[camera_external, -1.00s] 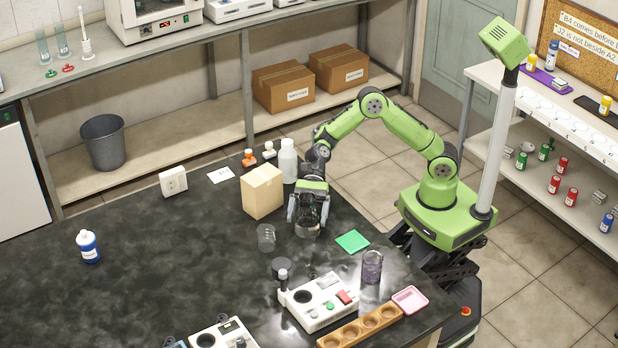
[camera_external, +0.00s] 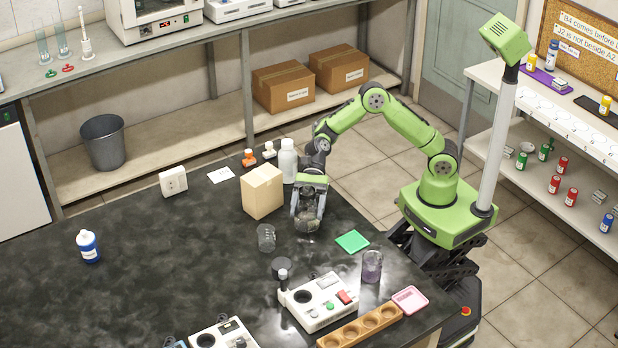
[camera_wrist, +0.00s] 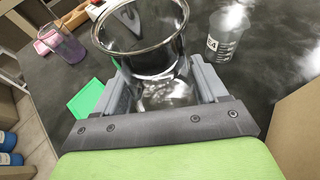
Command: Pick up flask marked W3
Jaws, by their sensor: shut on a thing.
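My gripper (camera_external: 309,208) is shut on a clear glass flask (camera_external: 308,221) at the right part of the black bench. In the wrist view the flask (camera_wrist: 160,60) stands between the two grey fingers (camera_wrist: 165,92), its wide rim facing the camera. I cannot read a W3 mark on it. In the external view the flask appears upright and slightly above the bench, though its base is partly hidden by the gripper.
A small beaker (camera_external: 266,238) stands just left of the flask. A cardboard box (camera_external: 262,191) and a white bottle (camera_external: 288,160) are close behind. A green mat (camera_external: 352,241) lies to the right, near a beaker of purple liquid (camera_external: 372,266). The bench's left side is mostly clear.

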